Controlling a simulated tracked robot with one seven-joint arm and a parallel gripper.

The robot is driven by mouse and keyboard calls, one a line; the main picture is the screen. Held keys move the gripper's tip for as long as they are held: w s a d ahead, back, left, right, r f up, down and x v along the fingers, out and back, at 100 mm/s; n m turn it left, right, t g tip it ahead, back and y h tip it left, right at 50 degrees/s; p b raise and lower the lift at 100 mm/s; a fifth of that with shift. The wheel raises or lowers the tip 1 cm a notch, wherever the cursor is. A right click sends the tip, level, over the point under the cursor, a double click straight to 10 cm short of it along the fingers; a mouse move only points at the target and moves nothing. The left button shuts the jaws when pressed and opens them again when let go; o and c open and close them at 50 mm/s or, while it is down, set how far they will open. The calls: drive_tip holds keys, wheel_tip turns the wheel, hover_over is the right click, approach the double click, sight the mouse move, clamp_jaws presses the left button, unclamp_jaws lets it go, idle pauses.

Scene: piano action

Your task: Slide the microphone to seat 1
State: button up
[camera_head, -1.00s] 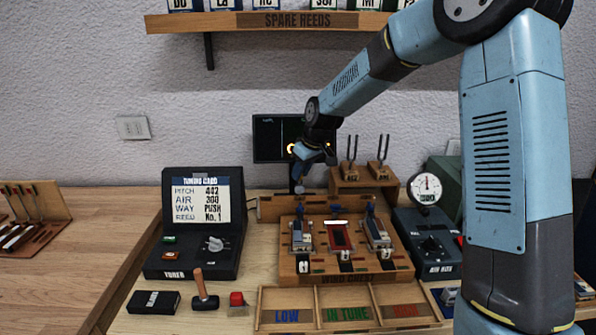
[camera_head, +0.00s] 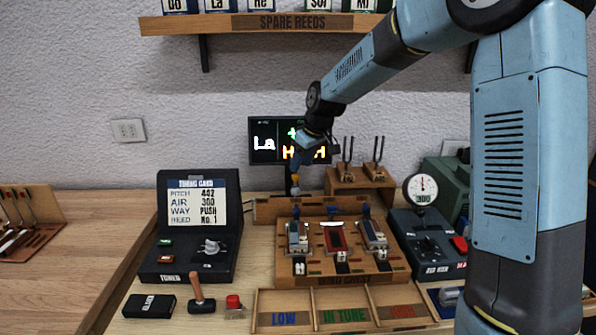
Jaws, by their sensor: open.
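My gripper (camera_head: 297,172) is open and hangs above the back rail (camera_head: 275,210) behind the reed board. A small pale rounded piece (camera_head: 296,190), possibly the microphone head, is just below the fingertips. It is too small to tell whether the fingers are around it or touching it. The reed board (camera_head: 345,268) bears three seats in a row. Seat numbers are not readable.
A screen (camera_head: 263,143) stands behind my gripper, reading "La" and "HIGH". Tuning forks on a wooden block (camera_head: 362,179) are to the right, with a dial gauge (camera_head: 420,188) beyond. The tuner (camera_head: 195,225) is left. Three labelled trays (camera_head: 342,291) lie in front.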

drive_tip(key=v, duration=0.9)
drive_tip(key=shift+s+r, duration=0.1)
drive_tip(key=s+d+r+m+t+h, duration=0.1)
drive_tip(key=s+d+r+m, duration=0.2)
drive_tip(key=s+d, duration=0.5)
drive_tip(key=s+d+r+m+t+h, duration=0.15)
drive_tip(key=s+d, duration=0.25)
drive_tip(key=s, duration=0.7)
drive_tip(key=s+d+f+m, duration=0.1)
drive_tip(key=s+d+m, duration=0.1)
drive_tip(key=s+d, duration=0.2)
drive_tip(key=s+d+f+m, duration=0.1)
drive_tip(key=s+d+m, duration=0.2)
drive_tip(key=s, duration=0.8)
drive_tip(key=shift+s+d+f+h, duration=0.25)
drive_tip(key=shift+d+h, duration=0.1)
drive_tip(key=shift+d, duration=0.15)
